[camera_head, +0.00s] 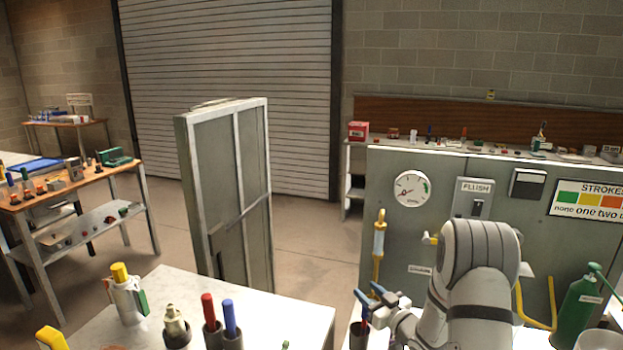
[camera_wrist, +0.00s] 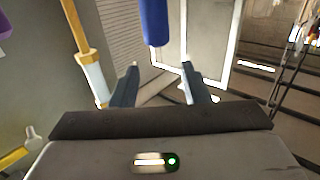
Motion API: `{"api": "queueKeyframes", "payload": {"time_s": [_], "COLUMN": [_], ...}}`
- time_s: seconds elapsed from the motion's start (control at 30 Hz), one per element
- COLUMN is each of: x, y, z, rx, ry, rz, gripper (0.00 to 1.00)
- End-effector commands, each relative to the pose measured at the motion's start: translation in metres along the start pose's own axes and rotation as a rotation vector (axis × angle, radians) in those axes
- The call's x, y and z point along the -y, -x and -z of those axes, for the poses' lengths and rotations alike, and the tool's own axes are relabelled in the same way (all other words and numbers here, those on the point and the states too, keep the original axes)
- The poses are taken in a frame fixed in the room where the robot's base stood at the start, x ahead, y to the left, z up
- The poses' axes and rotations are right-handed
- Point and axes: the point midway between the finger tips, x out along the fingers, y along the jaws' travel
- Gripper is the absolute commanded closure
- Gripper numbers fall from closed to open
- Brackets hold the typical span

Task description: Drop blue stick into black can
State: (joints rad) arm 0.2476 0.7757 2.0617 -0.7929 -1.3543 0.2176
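A blue stick (camera_head: 229,316) stands upright in a dark can (camera_head: 233,342) on the white table, beside a red stick (camera_head: 208,308) in another dark can (camera_head: 212,335). A further black can (camera_head: 359,337) is partly visible at the bottom edge, below my gripper (camera_head: 371,294), with something red by it. In the wrist view, my gripper (camera_wrist: 160,84) has its two fingers apart with nothing between them. A blue stick (camera_wrist: 155,22) shows beyond the fingertips; its other end is outside the view.
A white and yellow bottle (camera_head: 127,295) and a pale nozzle (camera_head: 176,327) stand on the white table (camera_head: 275,312). A yellow-ended tube (camera_head: 379,242) is on the grey panel behind my gripper. A green bottle (camera_head: 575,315) stands at right. A framed panel (camera_head: 230,195) stands behind the table.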

Motion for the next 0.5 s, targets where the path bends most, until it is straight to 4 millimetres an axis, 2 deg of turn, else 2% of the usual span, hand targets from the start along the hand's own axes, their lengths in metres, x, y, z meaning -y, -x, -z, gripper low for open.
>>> {"api": "queueKeyframes", "payload": {"time_s": [0.27, 0.37, 0.5], "x": [0.000, -0.001, -0.001], "y": [0.002, 0.011, 0.035], "z": [0.000, -0.001, -0.002], "rx": [0.000, 0.000, 0.000], "ry": [0.000, 0.000, 0.000], "rz": [0.000, -0.002, -0.004], "gripper": [0.56, 0.56, 0.56]}}
